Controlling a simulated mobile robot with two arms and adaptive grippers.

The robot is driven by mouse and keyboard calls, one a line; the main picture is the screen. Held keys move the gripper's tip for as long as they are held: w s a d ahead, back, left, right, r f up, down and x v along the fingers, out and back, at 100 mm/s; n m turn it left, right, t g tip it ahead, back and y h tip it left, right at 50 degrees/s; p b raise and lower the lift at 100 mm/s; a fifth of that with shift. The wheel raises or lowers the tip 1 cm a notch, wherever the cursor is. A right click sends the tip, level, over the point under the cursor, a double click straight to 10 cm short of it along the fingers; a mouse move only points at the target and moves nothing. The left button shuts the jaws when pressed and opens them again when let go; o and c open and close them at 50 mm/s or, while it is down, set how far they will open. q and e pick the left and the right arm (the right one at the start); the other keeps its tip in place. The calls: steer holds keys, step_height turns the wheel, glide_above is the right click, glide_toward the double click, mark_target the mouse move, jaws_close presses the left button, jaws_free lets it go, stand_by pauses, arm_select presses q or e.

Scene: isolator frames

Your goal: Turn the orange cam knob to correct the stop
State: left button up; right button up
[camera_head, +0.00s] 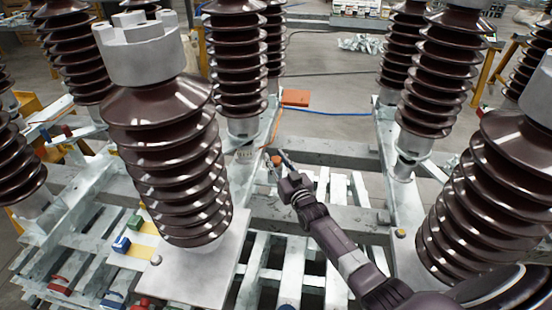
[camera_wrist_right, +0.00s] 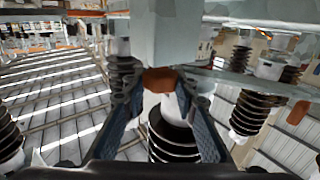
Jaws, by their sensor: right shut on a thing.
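The orange cam knob (camera_head: 276,161) is small in the head view, near the middle of the frame, by the foot of a brown insulator. In the right wrist view the orange knob (camera_wrist_right: 159,80) sits between the fingertips, just under a pale grey block. My right gripper (camera_head: 279,162) reaches in from the lower right and is shut on the knob. Its two blue-padded fingers (camera_wrist_right: 158,88) flank the knob in the wrist view. The fingers partly hide the knob's sides. My left gripper is not in view.
Tall brown ribbed insulators stand around, one large one at the left (camera_head: 170,150) and one at the right (camera_head: 490,200). Grey steel beams (camera_head: 345,215) run beneath the arm. An orange box (camera_head: 295,98) and a blue cable (camera_head: 335,113) lie behind on the floor.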

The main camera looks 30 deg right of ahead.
steer(key=shift+r+m+h, duration=0.1)
steer(key=shift+m+h, duration=0.4)
steer(key=shift+h, duration=0.2)
steer(key=o, duration=1.1)
steer(key=shift+o, duration=0.4)
steer(key=s+a, duration=0.1)
steer(key=s, duration=1.1)
steer(key=shift+a, duration=0.4)
